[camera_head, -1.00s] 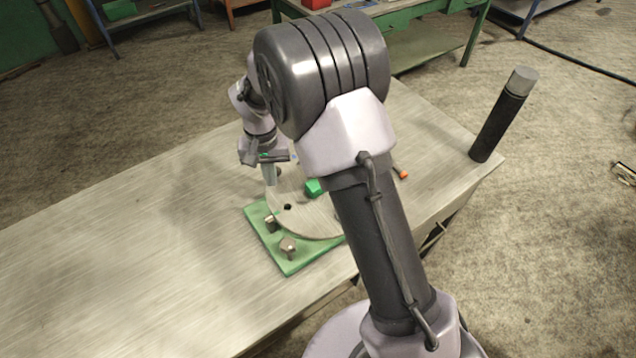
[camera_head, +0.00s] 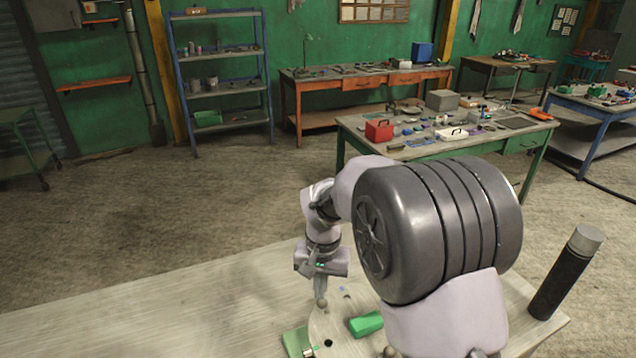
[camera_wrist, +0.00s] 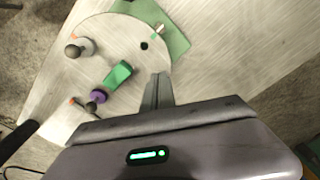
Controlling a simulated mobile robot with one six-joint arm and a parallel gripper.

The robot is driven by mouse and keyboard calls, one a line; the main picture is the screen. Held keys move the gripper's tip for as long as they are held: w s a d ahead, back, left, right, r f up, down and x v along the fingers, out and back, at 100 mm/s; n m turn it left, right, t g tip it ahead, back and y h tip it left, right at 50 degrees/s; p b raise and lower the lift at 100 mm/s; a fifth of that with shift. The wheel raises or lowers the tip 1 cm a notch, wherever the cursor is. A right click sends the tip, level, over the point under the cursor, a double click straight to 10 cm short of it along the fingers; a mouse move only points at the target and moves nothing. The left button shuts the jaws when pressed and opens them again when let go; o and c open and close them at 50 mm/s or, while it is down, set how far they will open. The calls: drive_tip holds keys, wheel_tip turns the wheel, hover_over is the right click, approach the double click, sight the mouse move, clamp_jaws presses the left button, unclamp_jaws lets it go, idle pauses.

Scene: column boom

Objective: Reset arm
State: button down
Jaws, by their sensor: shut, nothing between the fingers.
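My gripper (camera_head: 321,300) hangs over the round wooden disc (camera_head: 330,318) on the table. In the wrist view my gripper (camera_wrist: 160,78) has its two fingers together with nothing between them. A green block (camera_wrist: 118,75) lies on the disc beside the fingers, and it also shows in the head view (camera_head: 366,324). In the wrist view a purple ring-shaped piece (camera_wrist: 97,96) and a grey round-topped knob (camera_wrist: 74,50) are also on the disc. My own arm hides part of the disc in the head view.
The disc sits over a green plate (camera_wrist: 176,38) on the pale table (camera_head: 150,315). A dark post with a grey top (camera_head: 568,270) stands at the table's right. Across open floor, a cluttered green workbench (camera_head: 430,150) and a blue shelf (camera_head: 222,85) stand behind.

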drive_tip(key=s+d+r+t+b, duration=0.1)
drive_tip(key=s+d+r+b, duration=0.15)
drive_tip(key=s, duration=0.25)
drive_tip(key=s+d+r+m+t+y+b, duration=0.1)
drive_tip(key=s+r+b, duration=0.15)
drive_tip(key=s, duration=0.25)
drive_tip(key=s+d+r+t+b, duration=0.1)
drive_tip(key=s+b, duration=0.2)
drive_tip(key=s, duration=0.2)
drive_tip(key=s+f+t+b, duration=0.2)
drive_tip(key=s+f+b, duration=0.1)
drive_tip(key=s, duration=0.7)
drive_tip(key=shift+s+d+m+y+b, duration=0.25)
drive_tip(key=shift+d+m+y+b, duration=0.15)
drive_tip(key=shift+b, duration=0.25)
drive_tip(key=c, duration=2.1)
unclamp_jaws()
